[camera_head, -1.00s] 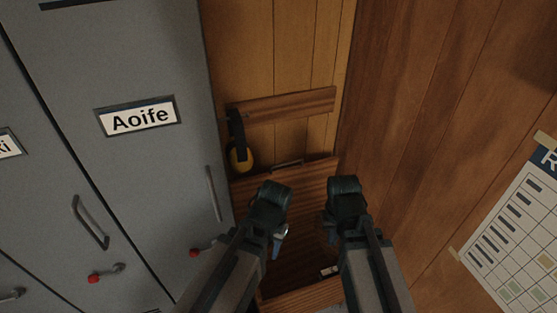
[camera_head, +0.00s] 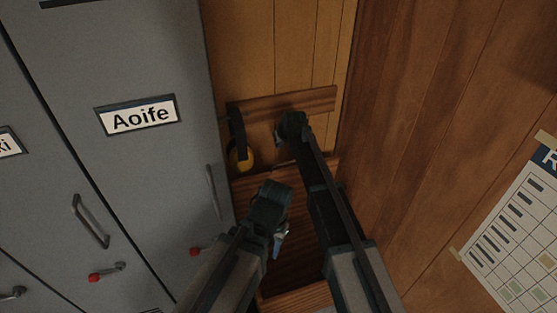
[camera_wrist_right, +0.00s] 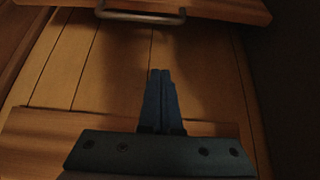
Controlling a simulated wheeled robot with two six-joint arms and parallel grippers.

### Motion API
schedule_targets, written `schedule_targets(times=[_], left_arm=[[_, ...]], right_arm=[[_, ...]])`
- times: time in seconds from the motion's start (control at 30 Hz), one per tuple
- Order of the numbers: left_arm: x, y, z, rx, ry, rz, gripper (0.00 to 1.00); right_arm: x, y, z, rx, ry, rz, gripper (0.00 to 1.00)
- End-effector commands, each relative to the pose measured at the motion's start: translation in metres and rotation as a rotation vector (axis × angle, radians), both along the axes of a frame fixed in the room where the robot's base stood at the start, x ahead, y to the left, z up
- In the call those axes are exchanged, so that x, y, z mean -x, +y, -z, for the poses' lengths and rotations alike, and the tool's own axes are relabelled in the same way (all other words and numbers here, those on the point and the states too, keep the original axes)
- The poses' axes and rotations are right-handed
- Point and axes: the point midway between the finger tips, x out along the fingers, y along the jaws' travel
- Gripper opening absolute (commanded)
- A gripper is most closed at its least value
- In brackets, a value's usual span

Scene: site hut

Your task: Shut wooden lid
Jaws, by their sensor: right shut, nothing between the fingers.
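The wooden lid (camera_head: 254,188) stands raised at the back of a wooden box (camera_head: 297,299), in front of the plank wall. Its metal handle is near the upper edge, partly behind my right arm in the head view; it shows clearly at the top of the right wrist view (camera_wrist_right: 140,16). My right gripper (camera_head: 281,138) is shut and empty, reaching beyond the lid's upper edge towards the wall. Its fingers also show in the right wrist view (camera_wrist_right: 161,76), apart from the handle. My left gripper (camera_head: 279,243) hangs over the box; its finger opening is unclear.
A wooden rail (camera_head: 262,109) crosses the wall above the lid, with yellow ear defenders (camera_head: 240,158) hanging from it. Grey lockers (camera_head: 150,190) stand close on the left. A wooden side wall (camera_head: 430,130) with a chart (camera_head: 520,240) bounds the right.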

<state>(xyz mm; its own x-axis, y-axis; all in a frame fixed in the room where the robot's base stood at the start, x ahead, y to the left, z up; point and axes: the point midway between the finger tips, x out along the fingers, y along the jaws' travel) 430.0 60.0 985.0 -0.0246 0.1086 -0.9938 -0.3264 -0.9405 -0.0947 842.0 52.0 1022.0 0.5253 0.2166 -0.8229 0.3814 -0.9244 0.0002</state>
Motion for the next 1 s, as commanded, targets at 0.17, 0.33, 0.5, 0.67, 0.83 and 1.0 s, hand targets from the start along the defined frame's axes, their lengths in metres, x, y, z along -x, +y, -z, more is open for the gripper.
schedule_targets(times=[0.17, 0.33, 0.5, 0.67, 0.83, 1.0], left_arm=[[0.000, 0.000, 0.002, 0.000, 0.000, 0.000, 0.45], [0.000, 0.000, 0.010, 0.000, 0.000, 0.000, 0.45], [0.000, 0.000, 0.027, 0.000, 0.000, -0.001, 0.45], [0.000, 0.000, 0.049, 0.000, 0.000, -0.001, 0.45], [0.000, 0.000, 0.073, 0.000, 0.000, -0.001, 0.45], [0.000, 0.000, 0.089, 0.000, 0.000, 0.000, 0.45]], right_arm=[[-0.001, 0.001, 0.002, -0.001, -0.002, -0.001, 0.00], [-0.005, 0.002, 0.010, 0.000, -0.001, 0.000, 0.00], [-0.015, 0.007, 0.027, 0.000, 0.000, 0.000, 0.00], [-0.028, 0.012, 0.049, -0.001, 0.000, -0.001, 0.00], [-0.043, 0.018, 0.073, -0.001, 0.000, -0.001, 0.00], [-0.045, 0.019, 0.090, -0.001, 0.000, 0.001, 0.00]])
